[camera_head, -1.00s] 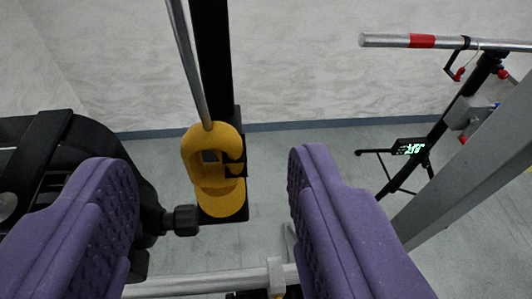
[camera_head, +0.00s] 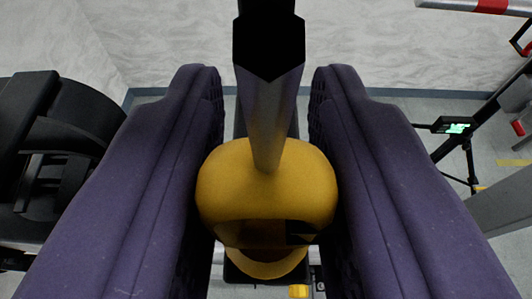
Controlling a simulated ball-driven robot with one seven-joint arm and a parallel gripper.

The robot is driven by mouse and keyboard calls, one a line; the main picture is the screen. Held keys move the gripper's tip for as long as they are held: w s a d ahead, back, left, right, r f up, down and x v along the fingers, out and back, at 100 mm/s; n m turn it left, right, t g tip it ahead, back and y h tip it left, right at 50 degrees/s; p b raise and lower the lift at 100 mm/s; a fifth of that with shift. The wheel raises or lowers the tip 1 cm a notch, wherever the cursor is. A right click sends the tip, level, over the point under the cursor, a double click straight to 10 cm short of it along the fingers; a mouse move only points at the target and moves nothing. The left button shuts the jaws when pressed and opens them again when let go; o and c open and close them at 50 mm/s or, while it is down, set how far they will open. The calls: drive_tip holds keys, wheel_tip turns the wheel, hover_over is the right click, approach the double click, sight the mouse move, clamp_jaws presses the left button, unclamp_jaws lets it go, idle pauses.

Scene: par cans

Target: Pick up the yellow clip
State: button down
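The yellow clip (camera_head: 225,190) is large in the middle of the view, close to the camera. A grey metal bar (camera_head: 268,120) rises from its top toward a black end. My gripper (camera_head: 266,95) has its two purple fingers on either side of the clip. The fingers have come in close and the clip's sides meet their inner pads, with no clear gap visible. The clip's lower part and its far side are partly hidden.
A black par can (camera_head: 60,150) is at the left, beside the left finger. At the right are a stand with a small green display (camera_head: 456,127) and a silver bar with a red band (camera_head: 490,5). A pale wall (camera_head: 150,40) stands behind.

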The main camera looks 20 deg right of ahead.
drive_tip(key=shift+r, duration=0.45)
wheel_tip(320, 180, up, 3)
drive_tip(key=shift+s+f+b, duration=0.1)
drive_tip(key=shift+f+b, duration=0.05)
drive_tip(key=shift+b, duration=0.4)
drive_tip(key=s+r+b, duration=0.1)
drive_tip(key=s+b, duration=0.2)
drive_tip(key=s, duration=1.2)
drive_tip(key=shift+s+a+r, duration=0.2)
drive_tip(key=shift+s+a, duration=0.15)
drive_tip(key=shift+a, duration=0.1)
drive_tip(key=shift+f+b, duration=1)
drive_tip(key=shift+b, duration=0.15)
drive_tip(key=shift+w, duration=0.1)
drive_tip(key=shift+w+a+f+b, duration=0.15)
drive_tip(key=shift+w+a+b, duration=1.85)
drive_tip(key=shift+w, duration=1.1)
drive_tip(key=shift+w+a+f+b, duration=0.1)
drive_tip(key=shift+w+a+b, duration=1.3)
drive_tip(key=shift+w+b, duration=1.4)
drive_tip(key=shift+w+a+f+b, duration=0.15)
drive_tip(key=shift+w+a+b, duration=1.7)
drive_tip(key=shift+w, duration=1.5)
drive_tip(key=shift+w+r+b, duration=0.1)
drive_tip(key=shift+w+b, duration=0.25)
drive_tip(key=shift+b, duration=0.05)
